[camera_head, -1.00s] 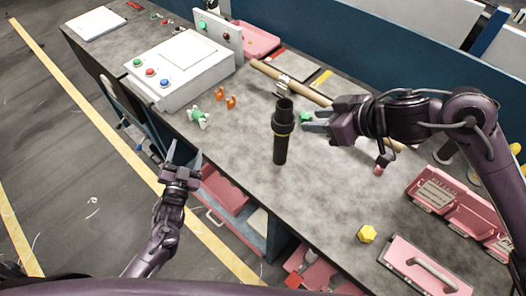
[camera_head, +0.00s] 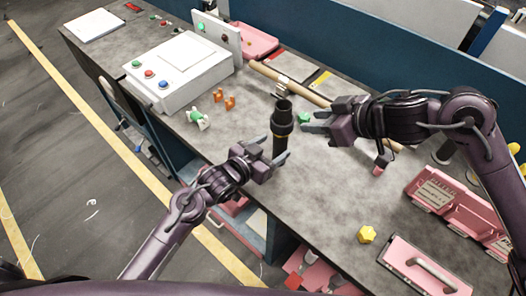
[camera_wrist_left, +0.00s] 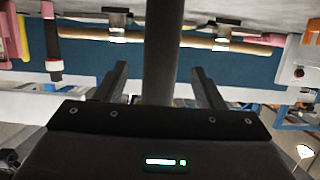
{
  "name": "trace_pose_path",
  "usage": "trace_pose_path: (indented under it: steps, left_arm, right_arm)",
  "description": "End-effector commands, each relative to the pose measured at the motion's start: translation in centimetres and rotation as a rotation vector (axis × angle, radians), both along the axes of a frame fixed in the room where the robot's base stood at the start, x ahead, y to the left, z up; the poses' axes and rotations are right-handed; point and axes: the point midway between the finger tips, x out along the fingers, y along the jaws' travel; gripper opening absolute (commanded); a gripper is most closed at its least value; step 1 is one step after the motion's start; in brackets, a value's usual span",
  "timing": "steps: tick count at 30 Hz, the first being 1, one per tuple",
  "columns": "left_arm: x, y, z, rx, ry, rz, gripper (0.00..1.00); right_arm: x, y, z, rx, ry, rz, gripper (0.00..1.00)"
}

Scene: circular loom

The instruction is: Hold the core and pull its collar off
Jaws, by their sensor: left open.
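The core (camera_head: 280,146) is a black cylinder standing upright near the middle of the bench. Its collar (camera_head: 283,115) is the thicker black sleeve around the upper part, with a thin yellow band below. My left gripper (camera_head: 278,149) is open at the core's lower part, below the collar. In the left wrist view the dark core (camera_wrist_left: 162,60) stands between the two spread fingers, with gaps on both sides. My right gripper (camera_head: 308,122) looks open and empty, just right of the collar and apart from it.
A wooden rod (camera_head: 310,94) lies behind the core. A white control box (camera_head: 180,65) and small orange and green parts (camera_head: 199,120) are to the left. Pink bins (camera_head: 450,205), a yellow nut (camera_head: 366,234) and a pink case (camera_head: 425,268) are at right.

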Motion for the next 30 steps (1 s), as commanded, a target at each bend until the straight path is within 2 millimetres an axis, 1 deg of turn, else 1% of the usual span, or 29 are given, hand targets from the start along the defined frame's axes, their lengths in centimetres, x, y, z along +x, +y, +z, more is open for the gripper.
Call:
trace_pose_path:
  steps: [1,3,9,19,20,30]
  left_arm:
    - [0.7,-0.5,-0.2,-0.002,-0.001,0.000,0.63]
    - [1.5,-1.1,-0.4,-0.002,-0.001,0.000,0.63]
    - [3.0,-2.1,-1.1,0.000,-0.001,0.002,0.63]
    - [3.3,-2.4,-1.3,0.000,-0.001,0.002,0.63]
    - [3.3,-2.4,-1.3,0.000,-0.001,0.002,0.61]
    - [3.3,-2.4,-1.3,0.001,-0.002,0.002,0.17]
  right_arm:
    - [0.0,0.0,0.0,0.000,0.000,0.000,0.36]
    - [0.0,0.0,0.0,0.000,0.000,0.000,0.36]
    - [0.0,0.0,0.0,0.000,0.000,0.000,0.36]
    - [0.0,0.0,0.0,0.000,0.000,0.000,0.36]
    - [0.0,0.0,0.0,0.000,0.000,0.000,0.36]
    - [0.0,0.0,0.0,0.000,0.000,0.000,0.36]
